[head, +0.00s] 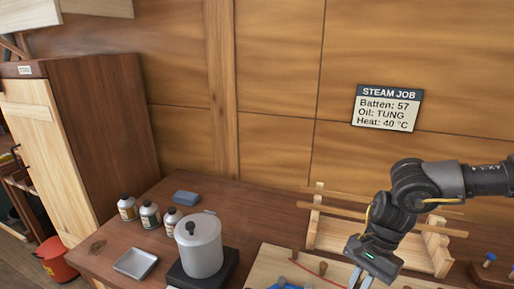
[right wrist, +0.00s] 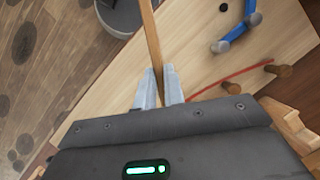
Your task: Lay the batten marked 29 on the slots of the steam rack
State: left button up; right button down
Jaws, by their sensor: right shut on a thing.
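My right gripper (head: 360,278) reaches in from the right in the head view, low in front of the rack. In the right wrist view its two fingers (right wrist: 158,88) are shut on a thin wooden batten (right wrist: 152,38), which extends away from the jaws. No number on this batten can be read. A wooden rack (head: 437,252) with notched ends stands at the back of the bench, partly hidden by my right arm. Thin strips (head: 340,212) lie across it. My left gripper is not in view.
A grey lidded pot (head: 200,248) stands on a dark plate, near several bottles (head: 150,215) and a metal tray (head: 135,263). A light board (right wrist: 215,75) with pegs and a blue piece (right wrist: 235,35) lies below. The wall sign (head: 388,108) reads Batten: 57, TUNG, 40 °C.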

jog(key=shift+w+r, duration=0.2)
jog(key=shift+r, duration=0.1)
jog(key=shift+s+a+f, duration=0.15)
jog(key=shift+a, duration=0.1)
jog(key=shift+f, duration=0.15)
dwell(0.8)
